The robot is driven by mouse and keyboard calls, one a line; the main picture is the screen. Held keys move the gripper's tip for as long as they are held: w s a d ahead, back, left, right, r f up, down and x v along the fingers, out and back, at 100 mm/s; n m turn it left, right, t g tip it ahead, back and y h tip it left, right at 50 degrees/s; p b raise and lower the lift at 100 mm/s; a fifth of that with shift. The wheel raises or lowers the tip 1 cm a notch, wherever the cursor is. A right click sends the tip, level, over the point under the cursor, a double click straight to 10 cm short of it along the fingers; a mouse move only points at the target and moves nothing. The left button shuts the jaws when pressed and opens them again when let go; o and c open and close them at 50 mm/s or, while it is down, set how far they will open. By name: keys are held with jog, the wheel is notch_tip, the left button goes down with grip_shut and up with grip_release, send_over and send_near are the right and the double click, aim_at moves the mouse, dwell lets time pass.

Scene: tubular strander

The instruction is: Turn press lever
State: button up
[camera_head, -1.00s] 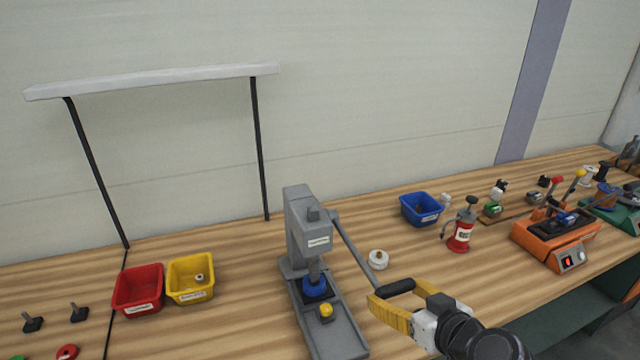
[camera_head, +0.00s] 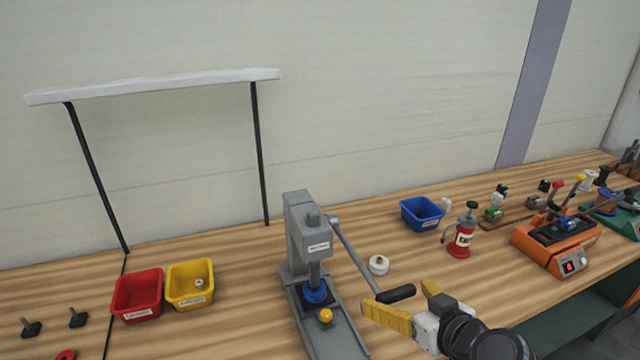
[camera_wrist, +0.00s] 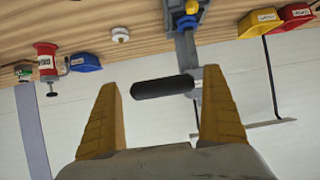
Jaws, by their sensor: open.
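The grey press (camera_head: 302,238) stands on the wooden bench. Its grey lever rod (camera_head: 355,262) slopes down to the right and ends in a black handle (camera_head: 396,294). My gripper (camera_head: 397,296) is open at the handle, its yellow fingers spread. In the wrist view the black handle (camera_wrist: 162,87) lies crosswise in the gap between my fingertips (camera_wrist: 160,82); its right end is close to one finger and narrow gaps show at both ends. The press ram points down at a blue part (camera_head: 315,291) on the base.
A yellow knob (camera_head: 326,316) sits on the press base. Red (camera_head: 137,294) and yellow (camera_head: 190,284) bins stand to the left. Bare bench lies between.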

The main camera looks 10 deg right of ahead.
notch_tip(320, 180, up, 9)
jog(key=shift+s+f, duration=0.1)
dwell(0.4)
dwell(0.4)
jog(key=s+a+f+g, duration=0.1)
jog(key=s+a+f+g+b, duration=0.1)
jog(key=f, duration=0.1)
jog(key=s+a+f, duration=0.1)
jog(key=f, duration=0.1)
jog(key=shift+a+f+g+b, duration=0.25)
jog(key=shift+a+g+b, duration=0.1)
jog(key=shift+g, duration=0.05)
jog(key=s+f, duration=0.1)
jog(key=s+f+m+g+h, duration=0.1)
jog(key=s+f+m+g+h+b, duration=0.1)
jog(key=shift+s+d+f, duration=0.15)
jog(key=shift+s+d, duration=0.15)
dwell(1.4)
